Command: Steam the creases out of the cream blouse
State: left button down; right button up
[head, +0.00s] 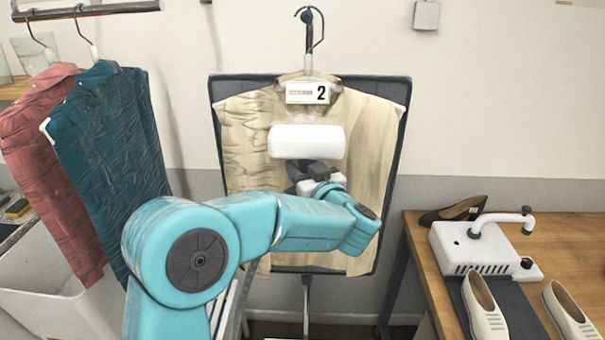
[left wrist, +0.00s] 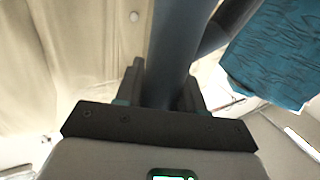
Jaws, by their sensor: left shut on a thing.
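The cream blouse (head: 240,150) hangs from a hanger in front of a dark upright board (head: 392,215), with a tag reading 2 at its collar. Its left part shows many creases; its right part looks smoother. My left gripper (head: 308,172) is shut on the steamer (head: 307,141), whose wide white head is in front of the upper middle of the blouse. Whether the head touches the cloth I cannot tell. My arm hides the lower middle of the blouse. In the left wrist view the fingers close around a dark grey-blue handle (left wrist: 178,45). My right gripper is not in view.
Teal (head: 110,140) and pink (head: 45,150) creased shirts hang from a rail at left, above a white bin (head: 45,285). At right, a wooden table (head: 575,240) holds a white device (head: 470,245) and several shoes.

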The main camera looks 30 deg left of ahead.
pick_arm(q)
jog(key=shift+s+r, duration=0.1)
jog(key=shift+r, duration=2.5)
